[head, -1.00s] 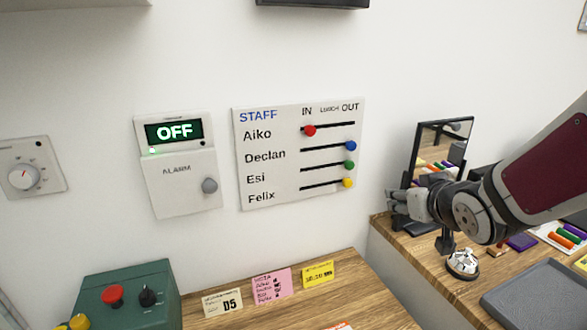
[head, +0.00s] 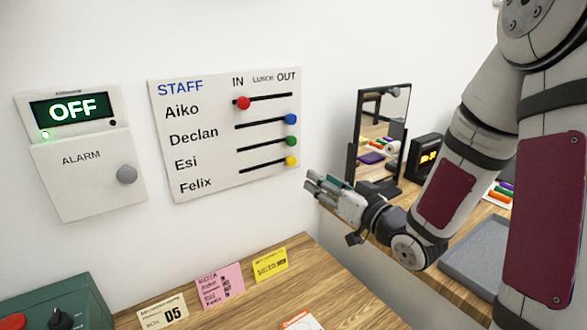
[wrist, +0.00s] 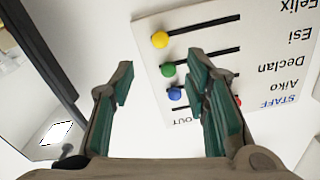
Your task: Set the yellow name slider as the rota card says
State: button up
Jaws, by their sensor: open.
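The yellow slider knob (head: 291,161) is at the right, OUT end of the lowest slot, Felix's row, on the white staff board (head: 213,150). It also shows in the wrist view (wrist: 160,40), beyond and between my fingers. The pink rota card (head: 220,285) stands on the wooden desk below the board. It lists names with small marks that I cannot read. My gripper (head: 318,187) is open and empty, just right of and below the yellow knob, apart from the board. In the wrist view my gripper (wrist: 160,72) shows both fingers spread.
The red knob (head: 243,103) is near IN; the blue (head: 291,119) and green (head: 291,141) knobs are at OUT, close above the yellow one. An alarm box (head: 85,160) reading OFF is at left. A mirror (head: 380,135) stands right of the board. Other cards stand on the desk.

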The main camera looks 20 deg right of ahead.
aim_at(293, 162)
jog(key=b+x, duration=0.1)
jog(key=x, duration=1.1)
grip_shut()
